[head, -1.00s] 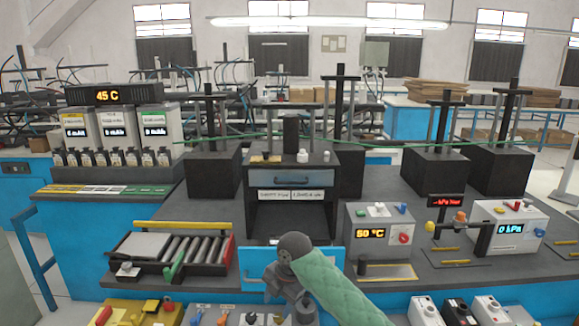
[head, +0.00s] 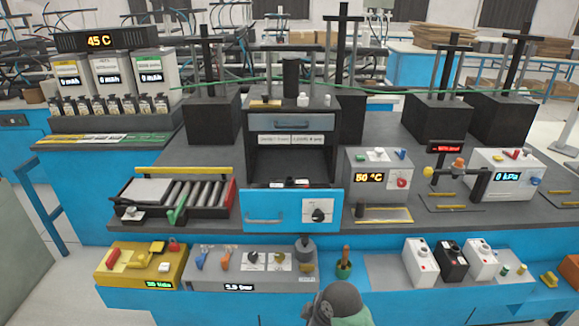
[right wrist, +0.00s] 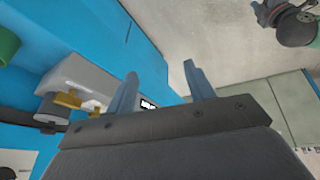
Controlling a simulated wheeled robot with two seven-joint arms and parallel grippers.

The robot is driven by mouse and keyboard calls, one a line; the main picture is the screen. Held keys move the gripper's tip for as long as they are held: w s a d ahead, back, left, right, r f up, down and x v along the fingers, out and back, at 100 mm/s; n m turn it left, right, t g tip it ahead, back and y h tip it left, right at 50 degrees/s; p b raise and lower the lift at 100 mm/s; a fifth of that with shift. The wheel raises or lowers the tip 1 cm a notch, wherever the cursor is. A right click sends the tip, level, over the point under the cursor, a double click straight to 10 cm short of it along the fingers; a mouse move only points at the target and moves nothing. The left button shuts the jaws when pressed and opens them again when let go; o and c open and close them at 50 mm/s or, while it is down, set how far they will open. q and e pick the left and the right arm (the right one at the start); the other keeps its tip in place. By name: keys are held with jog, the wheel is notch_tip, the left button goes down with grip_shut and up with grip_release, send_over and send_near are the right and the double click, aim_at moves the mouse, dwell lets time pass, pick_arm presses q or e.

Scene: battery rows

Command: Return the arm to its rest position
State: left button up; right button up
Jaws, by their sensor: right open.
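My right arm (head: 338,304), with a dark rounded joint and green sleeve, shows only at the bottom edge of the head view, low in front of the blue bench. My right gripper (right wrist: 165,90) shows in the right wrist view. Its two blue-grey fingers are apart with nothing between them. Beyond them are the blue bench front (right wrist: 120,30) and the pale floor. My left gripper is in neither view.
A yellow control box (head: 140,264), a grey panel with levers (head: 248,270) and several switch boxes (head: 452,262) line the front ledge. A blue drawer front (head: 291,211) with a dial faces me below the dark cabinet. The roller tray (head: 172,196) stands left.

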jog(key=s+d+f+m+t+h, duration=0.1)
jog(key=s+d+f+m+h, duration=0.2)
jog(key=s+d+m, duration=1.2)
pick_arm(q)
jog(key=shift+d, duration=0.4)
pick_arm(e)
jog(key=s+f, duration=0.3)
jog(key=f, duration=0.9)
jog(key=s+a+f+n+g, duration=0.1)
jog(key=s+f, duration=0.3)
jog(key=f, duration=0.9)
jog(key=s+a+f+n+g, duration=0.1)
jog(key=s+f, duration=0.2)
jog(key=f, duration=0.9)
jog(key=shift+s+f, duration=0.2)
jog(key=shift+f, duration=0.05)
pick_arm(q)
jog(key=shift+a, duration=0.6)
pick_arm(e)
jog(key=shift+a, duration=0.15)
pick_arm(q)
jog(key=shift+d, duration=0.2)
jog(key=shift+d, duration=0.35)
